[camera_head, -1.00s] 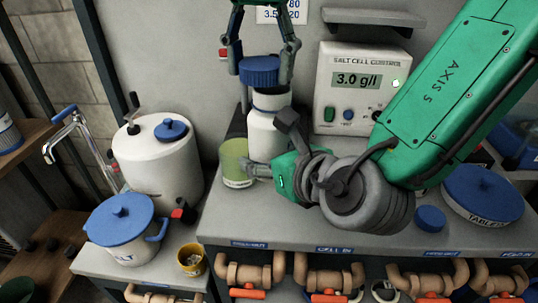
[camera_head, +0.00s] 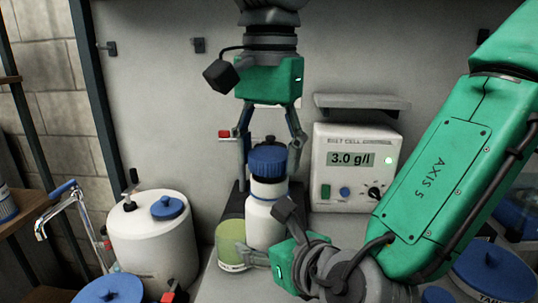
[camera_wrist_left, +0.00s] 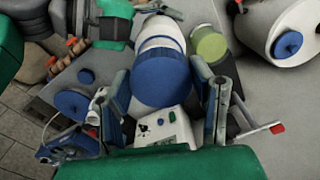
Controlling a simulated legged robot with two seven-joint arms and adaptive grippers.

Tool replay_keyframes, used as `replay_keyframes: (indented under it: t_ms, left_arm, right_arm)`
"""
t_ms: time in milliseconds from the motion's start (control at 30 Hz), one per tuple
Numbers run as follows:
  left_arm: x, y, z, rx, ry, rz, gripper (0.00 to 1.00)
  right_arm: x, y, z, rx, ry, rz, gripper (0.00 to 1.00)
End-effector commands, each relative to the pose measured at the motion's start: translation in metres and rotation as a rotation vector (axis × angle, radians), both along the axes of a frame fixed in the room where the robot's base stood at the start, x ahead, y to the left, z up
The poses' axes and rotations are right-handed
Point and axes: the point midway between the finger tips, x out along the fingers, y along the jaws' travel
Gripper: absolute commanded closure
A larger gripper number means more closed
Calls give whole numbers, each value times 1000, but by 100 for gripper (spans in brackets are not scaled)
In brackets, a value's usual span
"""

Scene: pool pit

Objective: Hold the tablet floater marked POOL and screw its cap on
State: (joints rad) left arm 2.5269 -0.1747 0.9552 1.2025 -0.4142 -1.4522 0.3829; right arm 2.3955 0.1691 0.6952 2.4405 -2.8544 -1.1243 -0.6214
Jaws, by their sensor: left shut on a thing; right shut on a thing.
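The tablet floater (camera_head: 264,224) is a white bottle with a blue band near its top. It stands upright, and no POOL marking is readable. My right gripper (camera_head: 262,240) is shut on its lower body from the right. The ribbed blue cap (camera_head: 267,160) sits at the top of the floater, about in line with it; I cannot tell whether the threads have caught. My left gripper (camera_head: 268,165) comes down from above and is shut on the cap. In the left wrist view the cap (camera_wrist_left: 161,78) lies between the fingers and hides the floater's mouth.
A green translucent cup (camera_head: 231,243) stands close to the floater's left. The salt cell control box (camera_head: 352,165) is behind on the right, under a small shelf (camera_head: 360,103). A white tank (camera_head: 152,240) with a blue lid stands at left.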

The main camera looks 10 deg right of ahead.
Motion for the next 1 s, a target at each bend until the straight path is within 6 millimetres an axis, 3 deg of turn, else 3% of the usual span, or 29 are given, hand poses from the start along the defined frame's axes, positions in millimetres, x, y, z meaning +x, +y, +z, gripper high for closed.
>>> replay_keyframes:
  t_ms: [367,1000]
  left_arm:
    - [0,-1,-18,1,0,-2,66]
    - [-1,0,-20,1,1,-2,66]
  right_arm:
    - [0,-1,0,2,-1,0,93]
    - [0,0,0,0,-1,0,93]
